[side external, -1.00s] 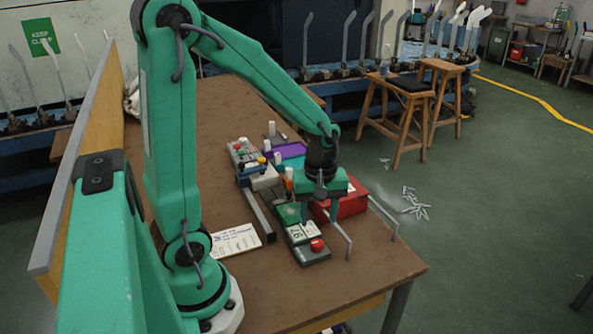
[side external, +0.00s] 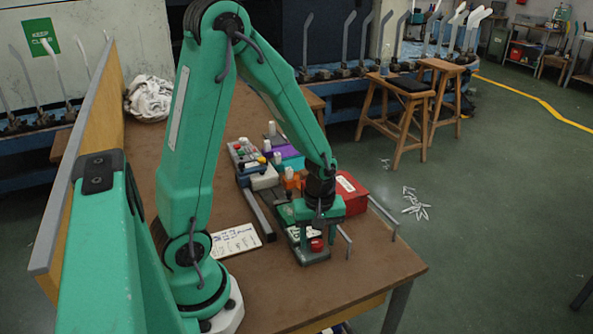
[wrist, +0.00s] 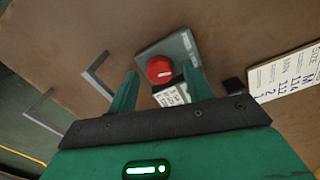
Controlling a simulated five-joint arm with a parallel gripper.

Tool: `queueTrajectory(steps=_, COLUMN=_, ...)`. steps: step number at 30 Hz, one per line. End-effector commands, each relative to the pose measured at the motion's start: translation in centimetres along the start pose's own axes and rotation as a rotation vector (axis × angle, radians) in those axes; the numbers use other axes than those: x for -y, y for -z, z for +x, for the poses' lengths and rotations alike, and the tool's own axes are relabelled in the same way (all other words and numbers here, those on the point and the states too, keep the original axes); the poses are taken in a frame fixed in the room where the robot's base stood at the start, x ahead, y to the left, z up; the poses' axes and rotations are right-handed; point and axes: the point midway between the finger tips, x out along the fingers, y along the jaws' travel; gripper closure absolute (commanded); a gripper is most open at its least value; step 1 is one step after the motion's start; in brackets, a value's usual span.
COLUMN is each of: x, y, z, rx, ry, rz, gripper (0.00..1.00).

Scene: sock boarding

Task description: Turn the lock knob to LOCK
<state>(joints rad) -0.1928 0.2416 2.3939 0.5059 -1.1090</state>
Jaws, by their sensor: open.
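The lock knob (side external: 317,245) is red and round, and sits on the near end of a grey-green box (side external: 315,257) close to the table's front. In the wrist view the knob (wrist: 160,69) shows a short white pointer mark; no LOCK wording is readable. My gripper (side external: 317,236) points down over the knob end of the box. In the wrist view my gripper (wrist: 160,74) is open, with one finger to each side of the knob and gaps between. I cannot tell its exact height or whether a finger touches the box. A white label (wrist: 172,95) lies beside the knob, partly hidden.
A red box (side external: 348,196) stands behind my gripper. Bent grey rods (side external: 384,217) rise at the right edge. A dark bar (side external: 260,216) and a written white card (side external: 236,240) lie left. Several coloured blocks sit farther back, and a white cloth heap (side external: 148,98) at the back left.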

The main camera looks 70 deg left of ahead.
Motion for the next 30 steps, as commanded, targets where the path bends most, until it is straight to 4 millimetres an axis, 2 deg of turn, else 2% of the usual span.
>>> queueTrajectory(steps=12, x=0.03, y=-0.01, z=0.45, rx=0.0, ry=0.0, rz=0.0, gripper=0.5)
queueTrajectory(steps=19, x=0.02, y=-0.01, z=0.44, rx=0.0, ry=0.0, rz=0.0, gripper=0.95)
queueTrajectory(steps=30, x=0.02, y=-0.01, z=0.41, rx=0.0, ry=0.0, rz=0.044, gripper=0.94)
